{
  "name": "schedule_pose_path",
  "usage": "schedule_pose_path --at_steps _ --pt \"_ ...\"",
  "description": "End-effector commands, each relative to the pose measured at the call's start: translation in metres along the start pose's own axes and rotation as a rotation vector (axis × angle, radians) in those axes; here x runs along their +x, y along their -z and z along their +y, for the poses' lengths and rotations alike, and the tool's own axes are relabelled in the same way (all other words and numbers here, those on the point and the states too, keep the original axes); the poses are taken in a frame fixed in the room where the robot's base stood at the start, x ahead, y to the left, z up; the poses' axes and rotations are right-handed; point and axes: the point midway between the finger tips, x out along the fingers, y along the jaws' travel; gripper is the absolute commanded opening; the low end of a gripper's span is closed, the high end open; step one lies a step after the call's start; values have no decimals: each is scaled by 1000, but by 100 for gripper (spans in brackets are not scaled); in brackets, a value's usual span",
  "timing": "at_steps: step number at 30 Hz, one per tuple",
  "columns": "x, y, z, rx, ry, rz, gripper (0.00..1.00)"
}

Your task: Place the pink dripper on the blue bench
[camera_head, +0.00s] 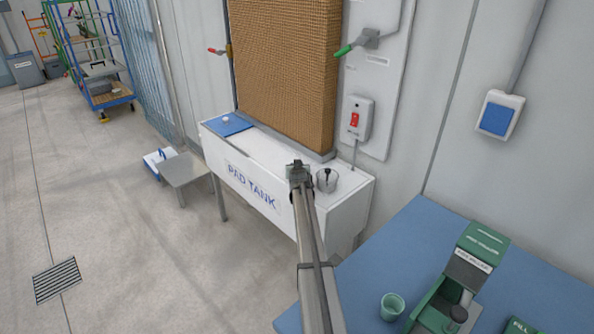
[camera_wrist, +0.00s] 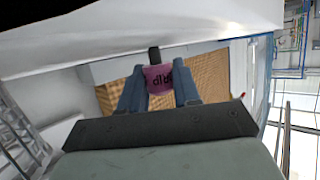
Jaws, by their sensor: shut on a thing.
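The pink dripper (camera_wrist: 158,79), with dark lettering on its side, is between the two blue-grey fingers of my gripper (camera_wrist: 159,76) in the wrist view. My gripper is shut on it. In the head view my gripper (camera_head: 298,172) is at the far end of my arm, in front of or over the white pad tank; the dripper cannot be made out there. The blue bench (camera_head: 415,245) is at the lower right in the head view, to the right of my arm and apart from my gripper.
On the bench stand a green cup (camera_head: 392,306) and a green device (camera_head: 465,275); its back left is bare. A wall with a switch box (camera_head: 358,118) rises behind.

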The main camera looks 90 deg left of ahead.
Motion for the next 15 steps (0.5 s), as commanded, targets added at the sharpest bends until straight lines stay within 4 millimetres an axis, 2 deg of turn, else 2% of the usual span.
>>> schedule_pose_path --at_steps 1,5,15 --pt "0 0 0 0 0 0 12" --pt "0 0 0 0 0 0 0" --pt "-2 5 0 0 0 0 0"
